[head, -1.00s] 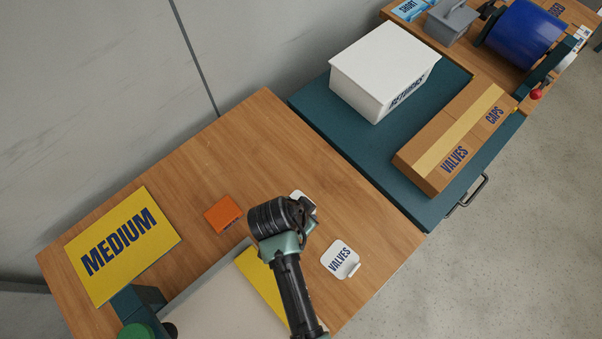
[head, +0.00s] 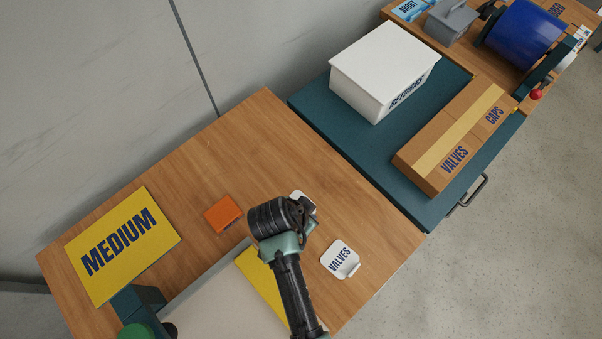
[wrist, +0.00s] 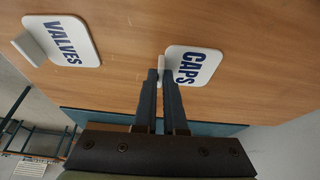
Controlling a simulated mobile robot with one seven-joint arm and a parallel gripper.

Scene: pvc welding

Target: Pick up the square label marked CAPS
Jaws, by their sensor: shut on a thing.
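The white square label marked CAPS (wrist: 194,67) lies on the wooden table in the wrist view, with dark blue letters. My gripper (wrist: 168,76) is shut on the small upright tab at the label's edge. In the head view, my arm covers most of the CAPS label, and only a white edge (head: 298,195) shows beyond it. The fingertips are hidden there. The label appears to be at table level; I cannot tell whether it touches the wood.
A similar white VALVES label (head: 341,259) lies to the right of my arm; it also shows in the wrist view (wrist: 62,40). An orange block (head: 222,214) and a yellow MEDIUM sign (head: 123,246) lie left. A cardboard box (head: 451,138) and white bin (head: 384,72) stand on the teal surface.

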